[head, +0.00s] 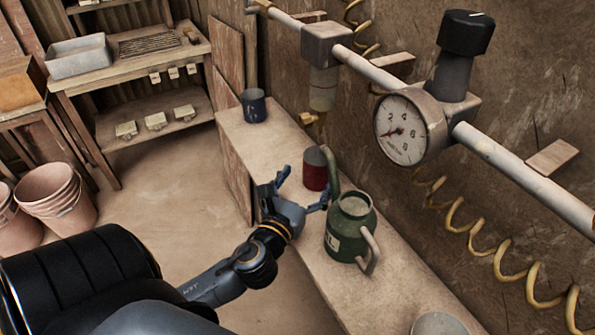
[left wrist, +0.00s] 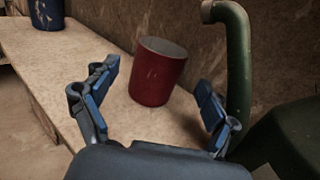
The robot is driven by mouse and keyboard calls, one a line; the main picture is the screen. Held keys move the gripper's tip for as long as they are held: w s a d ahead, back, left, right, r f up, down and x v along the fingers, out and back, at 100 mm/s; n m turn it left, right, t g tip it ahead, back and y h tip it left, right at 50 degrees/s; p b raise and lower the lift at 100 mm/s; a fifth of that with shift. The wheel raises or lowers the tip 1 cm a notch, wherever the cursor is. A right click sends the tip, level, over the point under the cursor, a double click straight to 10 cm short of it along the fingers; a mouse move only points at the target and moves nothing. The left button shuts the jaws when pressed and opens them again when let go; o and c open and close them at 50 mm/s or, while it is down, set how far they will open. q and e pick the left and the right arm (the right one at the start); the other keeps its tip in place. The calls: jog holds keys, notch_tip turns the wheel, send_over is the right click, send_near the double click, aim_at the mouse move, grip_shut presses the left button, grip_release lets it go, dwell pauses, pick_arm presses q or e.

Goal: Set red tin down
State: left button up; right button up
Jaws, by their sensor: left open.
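The red tin (head: 315,170) stands upright on the narrow bench against the wall, with a grey top. My left gripper (head: 304,190) is open beside it, on the near side. In the left wrist view the red tin (left wrist: 158,72) shows beyond and between the spread fingers (left wrist: 160,102), with bench surface visible around its base. Nothing is held between the fingers. The bench (head: 385,290) runs along the wall. My right gripper is not in view.
A green can (head: 350,228) with a spout and handle stands close to the right of the red tin and gripper. A blue mug (head: 254,105) stands at the bench's far end. A pipe with a pressure gauge (head: 402,130) runs above the bench. Pots (head: 57,200) stand on the floor.

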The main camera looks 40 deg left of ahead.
pick_arm(q)
jog(key=b+v, duration=0.1)
jog(key=v, duration=0.3)
jog(key=shift+s+f, duration=0.1)
jog(key=shift+s, duration=0.15)
jog(key=shift+s+d, duration=0.2)
jog(key=shift+s, duration=0.35)
